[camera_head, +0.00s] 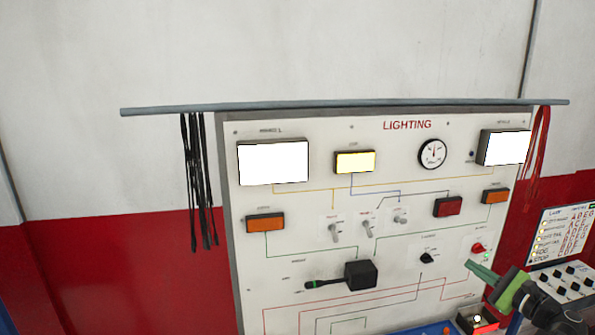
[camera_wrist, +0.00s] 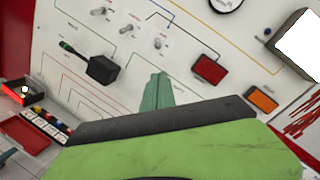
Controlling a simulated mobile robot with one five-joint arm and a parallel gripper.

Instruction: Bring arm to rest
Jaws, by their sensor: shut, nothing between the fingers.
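My gripper (camera_head: 478,268) is at the lower right of the head view, its green fingers together and empty, close to the red knob (camera_head: 477,248) on the lighting board (camera_head: 300,290). I cannot tell whether it touches the board. In the wrist view my gripper (camera_wrist: 157,78) points at the board, fingers shut, with the red lamp (camera_wrist: 209,69) to its right and the black stalk box (camera_wrist: 102,69) to its left.
White lit lamps (camera_head: 273,162) and a yellow lit lamp (camera_head: 355,161) are on the board. Black cables (camera_head: 198,180) and red cables (camera_head: 537,140) hang from a rail (camera_head: 330,107). A second panel (camera_head: 562,236) stands at the right. A small box (camera_head: 477,319) sits below the board.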

